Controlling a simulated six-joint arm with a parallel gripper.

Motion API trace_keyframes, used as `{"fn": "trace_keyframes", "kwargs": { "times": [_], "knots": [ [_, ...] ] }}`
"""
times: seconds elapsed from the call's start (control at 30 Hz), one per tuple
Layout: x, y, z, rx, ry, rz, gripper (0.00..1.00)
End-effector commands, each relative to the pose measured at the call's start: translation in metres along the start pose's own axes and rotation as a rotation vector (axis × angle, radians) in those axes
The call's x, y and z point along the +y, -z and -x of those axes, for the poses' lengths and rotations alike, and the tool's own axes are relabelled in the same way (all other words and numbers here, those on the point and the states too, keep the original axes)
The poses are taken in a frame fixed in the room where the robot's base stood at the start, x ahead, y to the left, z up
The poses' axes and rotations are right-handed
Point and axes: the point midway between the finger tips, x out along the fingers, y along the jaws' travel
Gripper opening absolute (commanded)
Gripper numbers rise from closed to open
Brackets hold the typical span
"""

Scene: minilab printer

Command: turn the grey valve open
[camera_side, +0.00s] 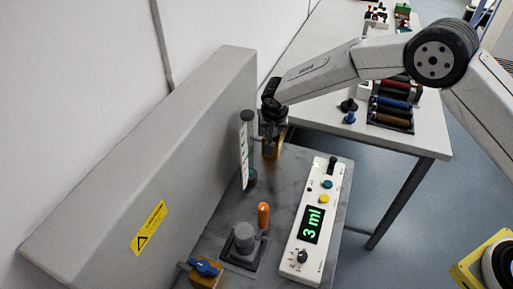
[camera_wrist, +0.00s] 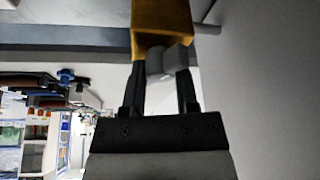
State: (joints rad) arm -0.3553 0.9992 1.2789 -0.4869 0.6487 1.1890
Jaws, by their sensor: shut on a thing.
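The grey valve (camera_wrist: 168,62) shows in the wrist view as a grey knob on the face of a brass-yellow block (camera_wrist: 160,15). My gripper (camera_wrist: 163,85) has one finger on each side of the knob and is shut on it. In the side view my gripper (camera_side: 271,132) points down at the far end of the grey bench, beside the upright clear column. The yellow block (camera_side: 272,151) shows just below it there. The knob itself is hidden by my gripper in the side view, and its turn angle cannot be told.
A graduated column (camera_side: 246,150) stands close left of my gripper, by the grey wall panel (camera_side: 150,150). A white control box (camera_side: 320,215) reads "3 ml". A blue-handled valve (camera_side: 205,268), an orange-capped item (camera_side: 263,215) and a grey knob (camera_side: 244,238) stand nearer the camera.

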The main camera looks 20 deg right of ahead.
Motion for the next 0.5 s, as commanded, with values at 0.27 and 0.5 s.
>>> {"fn": "trace_keyframes", "kwargs": {
  "times": [0.27, 0.5],
  "knots": [
    [-0.0004, -0.0002, 0.0000, -0.001, -0.021, -0.049, 0.00],
    [-0.0004, -0.0003, 0.0000, -0.001, -0.021, -0.051, 0.00]
  ]
}}
